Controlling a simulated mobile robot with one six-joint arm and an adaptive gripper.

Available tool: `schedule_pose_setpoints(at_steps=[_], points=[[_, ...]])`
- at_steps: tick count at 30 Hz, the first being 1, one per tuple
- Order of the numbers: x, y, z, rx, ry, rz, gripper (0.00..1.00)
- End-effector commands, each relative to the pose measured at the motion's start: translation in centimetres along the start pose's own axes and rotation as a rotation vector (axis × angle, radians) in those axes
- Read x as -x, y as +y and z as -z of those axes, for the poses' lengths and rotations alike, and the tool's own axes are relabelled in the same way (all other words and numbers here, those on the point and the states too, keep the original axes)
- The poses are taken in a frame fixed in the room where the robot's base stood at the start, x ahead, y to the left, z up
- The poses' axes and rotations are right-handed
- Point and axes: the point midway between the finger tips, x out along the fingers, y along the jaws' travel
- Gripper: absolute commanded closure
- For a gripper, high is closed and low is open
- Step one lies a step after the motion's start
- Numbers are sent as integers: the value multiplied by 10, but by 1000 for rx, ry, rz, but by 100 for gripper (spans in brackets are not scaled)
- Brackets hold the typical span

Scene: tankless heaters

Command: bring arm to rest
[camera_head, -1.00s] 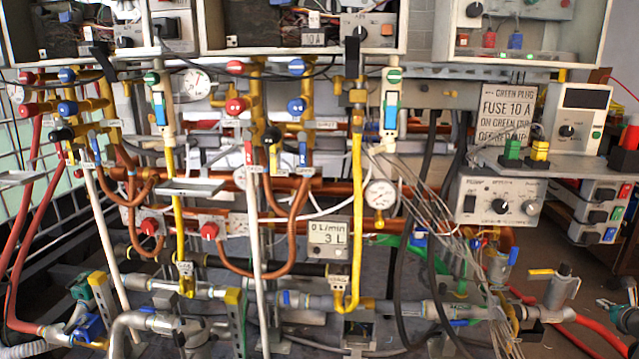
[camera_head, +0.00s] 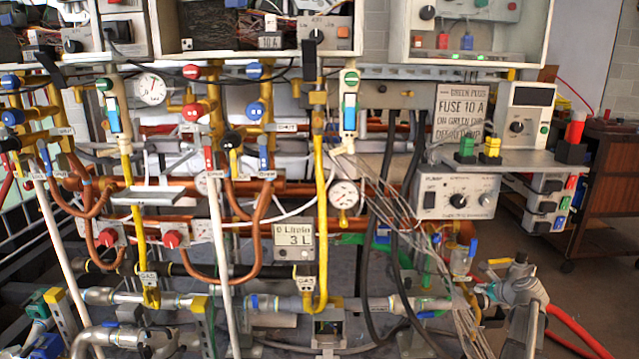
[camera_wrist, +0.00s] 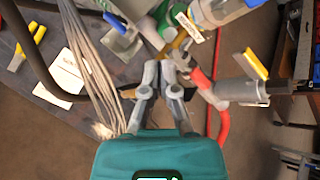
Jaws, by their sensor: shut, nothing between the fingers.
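My gripper (camera_wrist: 161,68) shows in the wrist view, with its teal housing at the bottom and its grey fingers pointing up the picture. The fingers are together and hold nothing. Beyond them are grey pipe fittings and valves; I cannot tell how close the tips are to these. The fingertips cannot be made out there.
A red hose (camera_head: 575,328) runs to the lower right. Thin grey cables (camera_wrist: 88,65) hang left of my gripper in the wrist view. The pump box (camera_head: 457,194) and a shelf (camera_head: 540,161) stand above. Bare floor (camera_head: 610,285) lies at the right.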

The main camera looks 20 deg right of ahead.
Motion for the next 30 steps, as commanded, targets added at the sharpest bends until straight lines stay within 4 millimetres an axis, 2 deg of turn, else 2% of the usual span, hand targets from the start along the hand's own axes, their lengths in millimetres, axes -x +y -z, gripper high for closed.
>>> schedule_pose_setpoints(at_steps=[1, 3, 9, 15, 23, 30], points=[[-7, 17, -15, 58, -1, -36, 100], [-16, 37, -32, 141, 1, -84, 100], [-35, 95, -76, 384, -4, -217, 100], [-47, 153, -115, 626, -23, -348, 100], [-50, 228, -157, 941, -65, -514, 100], [-42, 294, -188, 1228, -120, -661, 100]])
